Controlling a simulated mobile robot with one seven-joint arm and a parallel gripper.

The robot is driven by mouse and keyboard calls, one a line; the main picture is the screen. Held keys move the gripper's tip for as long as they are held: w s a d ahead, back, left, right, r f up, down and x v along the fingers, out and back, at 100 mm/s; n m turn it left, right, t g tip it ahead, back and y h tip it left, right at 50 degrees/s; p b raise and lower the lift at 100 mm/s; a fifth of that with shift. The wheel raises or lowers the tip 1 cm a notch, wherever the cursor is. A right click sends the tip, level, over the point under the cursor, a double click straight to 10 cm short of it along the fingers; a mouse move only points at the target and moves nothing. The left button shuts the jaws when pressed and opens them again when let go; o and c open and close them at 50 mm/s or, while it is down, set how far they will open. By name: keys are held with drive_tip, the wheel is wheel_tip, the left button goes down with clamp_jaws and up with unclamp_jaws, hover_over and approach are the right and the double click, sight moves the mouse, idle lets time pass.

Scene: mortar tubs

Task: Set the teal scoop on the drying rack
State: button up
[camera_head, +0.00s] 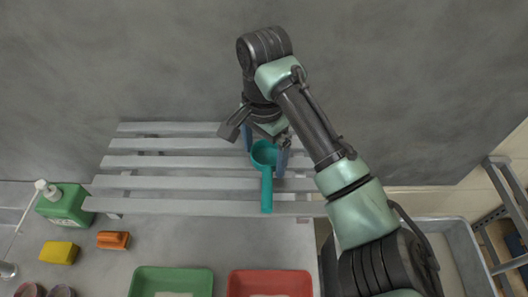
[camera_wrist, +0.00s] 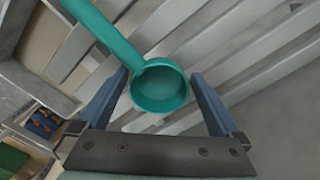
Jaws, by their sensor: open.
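The teal scoop (camera_head: 267,188) lies on the slatted grey drying rack (camera_head: 160,162), its round bowl toward the wall and its handle pointing to the front edge of the rack. In the wrist view the scoop's bowl (camera_wrist: 160,88) sits between the two blue fingers, and its handle runs to the upper left. My gripper (camera_head: 265,158) is open above the rack, with a finger on each side of the bowl. Gaps show between the bowl and both fingers in the wrist view (camera_wrist: 160,102). The fingertips' exact height over the slats is hard to tell.
A green bottle (camera_head: 64,205) stands left of the rack. A yellow sponge (camera_head: 60,252) and an orange brush (camera_head: 113,240) lie in front of it. Green (camera_head: 172,272) and red (camera_head: 270,276) tubs stand at the front. The rack's left part is clear.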

wheel_tip(320, 180, up, 12)
idle(0.4)
drive_tip(key=shift+a, duration=0.1)
